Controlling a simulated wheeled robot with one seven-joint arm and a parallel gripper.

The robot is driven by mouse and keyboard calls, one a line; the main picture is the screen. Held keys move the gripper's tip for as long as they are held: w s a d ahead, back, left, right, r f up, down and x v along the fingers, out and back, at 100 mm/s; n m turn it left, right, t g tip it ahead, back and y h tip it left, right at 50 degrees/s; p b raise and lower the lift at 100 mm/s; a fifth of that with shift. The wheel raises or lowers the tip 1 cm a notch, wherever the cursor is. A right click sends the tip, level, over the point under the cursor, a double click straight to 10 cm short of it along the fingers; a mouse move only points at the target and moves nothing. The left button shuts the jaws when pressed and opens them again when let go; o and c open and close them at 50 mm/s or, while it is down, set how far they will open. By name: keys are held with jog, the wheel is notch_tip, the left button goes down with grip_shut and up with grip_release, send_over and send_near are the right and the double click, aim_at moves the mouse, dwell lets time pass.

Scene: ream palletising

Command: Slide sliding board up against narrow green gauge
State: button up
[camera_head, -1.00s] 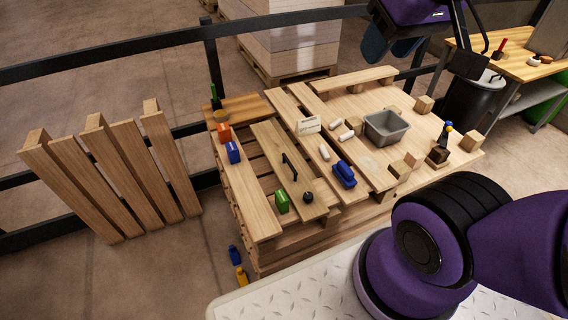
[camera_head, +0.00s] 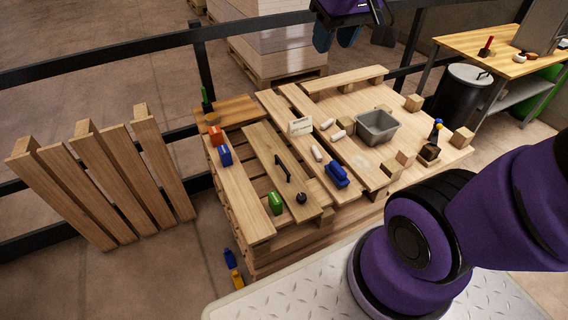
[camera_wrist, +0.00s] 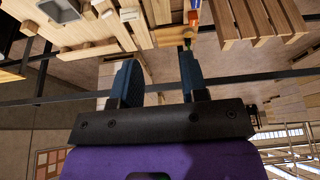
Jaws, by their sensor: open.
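The sliding board (camera_head: 262,148) is a light wooden plank with a black bar handle (camera_head: 283,170) and a round black knob (camera_head: 301,197) near its front end. It lies on the pallet deck, with a gap between it and the leftmost plank (camera_head: 246,203). The green gauge (camera_head: 275,203) is a small block standing at the front of that gap, beside the board; I cannot tell if they touch. My gripper (camera_head: 335,38) is high at the top, beyond the pallet and away from the board. In the wrist view its two blue fingers (camera_wrist: 157,75) are apart with nothing between them.
Blue (camera_head: 225,155) and orange (camera_head: 216,136) blocks stand along the leftmost plank. A blue object (camera_head: 337,174), white cylinders, a label card (camera_head: 300,126), a grey bin (camera_head: 377,122) and wooden blocks occupy the deck farther right. A black rail (camera_head: 150,43) runs behind.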

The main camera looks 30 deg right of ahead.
jog(key=w+d+f+g, duration=0.1)
jog(key=w+f, duration=0.6)
jog(key=w, duration=0.3)
jog(key=g+y, duration=0.2)
send_over(284, 166)
jog(key=d, duration=0.2)
jog(key=s+d+x, duration=0.1)
jog(key=d+x, duration=0.1)
jog(key=x, duration=0.9)
jog(key=s+d+f+x, duration=0.1)
jog(key=d+x, duration=0.1)
jog(key=x, duration=0.9)
jog(key=shift+g, duration=0.6)
jog(key=f, duration=0.8)
jog(key=a+f, duration=0.1)
jog(key=f, duration=0.7)
jog(key=a+f, duration=0.1)
jog(key=f, duration=0.7)
